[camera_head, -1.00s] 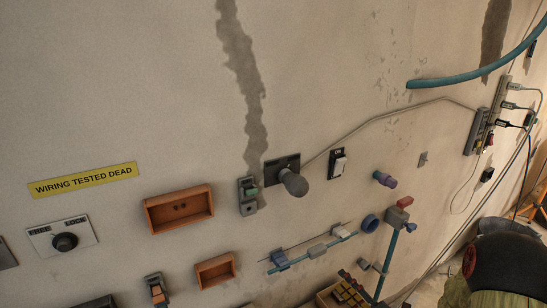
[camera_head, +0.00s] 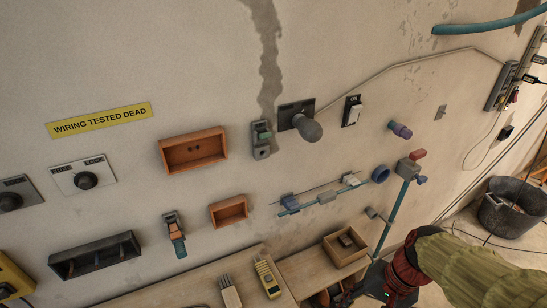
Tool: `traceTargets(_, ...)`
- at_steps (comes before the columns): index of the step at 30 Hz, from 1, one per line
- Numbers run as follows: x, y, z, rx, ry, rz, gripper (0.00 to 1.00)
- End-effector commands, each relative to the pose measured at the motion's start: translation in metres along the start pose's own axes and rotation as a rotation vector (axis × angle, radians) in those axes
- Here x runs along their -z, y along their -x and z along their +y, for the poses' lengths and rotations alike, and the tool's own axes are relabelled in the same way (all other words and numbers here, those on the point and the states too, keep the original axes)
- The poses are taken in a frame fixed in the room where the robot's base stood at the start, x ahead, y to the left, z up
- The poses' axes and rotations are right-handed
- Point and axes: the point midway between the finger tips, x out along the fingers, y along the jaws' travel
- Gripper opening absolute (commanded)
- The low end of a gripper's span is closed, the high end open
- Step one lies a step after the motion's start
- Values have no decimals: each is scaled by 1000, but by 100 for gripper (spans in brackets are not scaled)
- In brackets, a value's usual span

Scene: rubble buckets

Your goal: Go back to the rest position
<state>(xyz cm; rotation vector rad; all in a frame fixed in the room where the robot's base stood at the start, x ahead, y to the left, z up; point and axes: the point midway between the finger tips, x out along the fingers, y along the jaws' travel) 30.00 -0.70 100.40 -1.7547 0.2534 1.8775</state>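My arm (camera_head: 480,262), in an olive cloth sleeve with a red and black part (camera_head: 404,272) at its lower left, reaches in from the right edge at the lower right. It is in front of the bench's right end and below the teal pipe. Dark and red parts show beside it at the bottom edge. I cannot make out the fingertips there, or whether they are open or shut. I see nothing clearly held.
The wall carries orange boxes (camera_head: 194,151), a grey knob (camera_head: 309,128), switches, dials and a teal pipe (camera_head: 396,218). A black bucket (camera_head: 511,208) stands at right.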

Motion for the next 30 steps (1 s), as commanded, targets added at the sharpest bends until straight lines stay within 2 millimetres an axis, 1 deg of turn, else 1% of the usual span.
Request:
traceTargets(1, 2, 19, 2, -45, 119, 85, 45)
traceTargets(3, 5, 43, 5, -107, 255, 186, 45)
traceTargets(6, 5, 78, 2, -169, 392, 322, 45)
traceTargets(9, -3, 108, -8, -182, 480, 428, 45)
traceTargets(13, -17, 133, -26, -147, 543, 518, 45)
traceTargets(15, -22, 140, -32, -134, 566, 542, 45)
traceTargets(18, -26, 140, -37, -127, 587, 547, 45)
traceTargets(30, -26, 140, -37, -127, 587, 546, 45)
